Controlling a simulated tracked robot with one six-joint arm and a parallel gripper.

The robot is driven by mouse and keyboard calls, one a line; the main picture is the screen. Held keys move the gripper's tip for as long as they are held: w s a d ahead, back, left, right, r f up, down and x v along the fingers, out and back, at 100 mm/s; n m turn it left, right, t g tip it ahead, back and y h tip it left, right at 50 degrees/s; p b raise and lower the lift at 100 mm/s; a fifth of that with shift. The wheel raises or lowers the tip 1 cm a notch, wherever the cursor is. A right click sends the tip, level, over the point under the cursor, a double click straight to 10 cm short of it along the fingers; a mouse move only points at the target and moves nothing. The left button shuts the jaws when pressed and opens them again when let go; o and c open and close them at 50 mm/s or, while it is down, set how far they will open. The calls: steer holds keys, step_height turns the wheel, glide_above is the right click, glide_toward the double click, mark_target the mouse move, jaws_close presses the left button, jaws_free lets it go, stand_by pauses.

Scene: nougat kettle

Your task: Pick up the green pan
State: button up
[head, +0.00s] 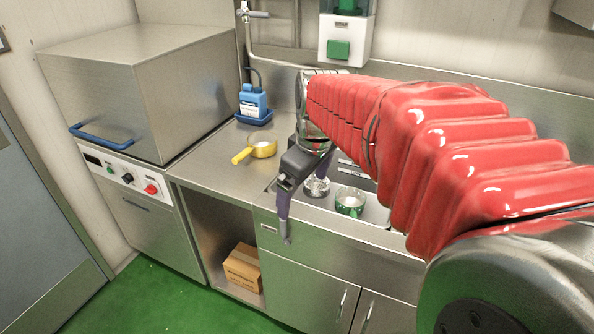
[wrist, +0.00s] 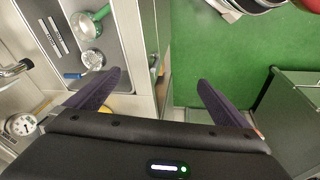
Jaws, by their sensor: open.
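The green pan (head: 350,203) sits in the sunken sink area of the steel counter, right of my gripper in the head view. It looks pale inside. In the wrist view the green pan (wrist: 88,27) is at the upper left, with its green handle pointing up and right. My gripper (wrist: 160,78) is open and empty, its two dark purple fingers wide apart. In the head view my gripper (head: 284,218) hangs in front of the counter's front edge, left of the pan and apart from it. One finger shows clearly there; the other is mostly hidden.
A yellow pan (head: 262,149) and a blue bottle (head: 253,102) in a blue tray are on the counter at left. A large steel box machine (head: 140,95) stands further left. The green floor (head: 150,295) is clear.

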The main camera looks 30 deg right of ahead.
steer(key=w+d+f+n, duration=0.2)
steer(key=d+f, duration=0.3)
steer(key=d, duration=0.4)
steer(key=w+d+f+n+g+y, duration=0.1)
steer(key=w+d+f, duration=0.3)
steer(key=d, duration=0.5)
steer(key=w+d+f+n+g, duration=0.1)
steer(key=w+d+f+n, duration=0.2)
steer(key=d+f, duration=0.3)
steer(key=d+n, duration=0.1)
steer(key=d, duration=0.2)
steer(key=shift+d+f+y, duration=0.25)
steer(key=shift+f+y, duration=0.05)
steer(key=shift+f, duration=0.1)
steer(key=shift+w, duration=0.1)
glide_above(352, 212)
steer(key=s, duration=0.3)
steer(key=shift+w+d+f, duration=0.1)
steer(key=shift+d+f, duration=0.05)
steer(key=shift+f, duration=4.1)
steer(key=shift+w+a+f, duration=0.1)
steer(key=shift+a+f, duration=0.1)
steer(key=shift+f, duration=1.1)
steer(key=shift+w+a+f, duration=0.1)
steer(key=shift+a+f, duration=0.1)
steer(key=shift+f, duration=1.1)
steer(key=shift+c, duration=0.3)
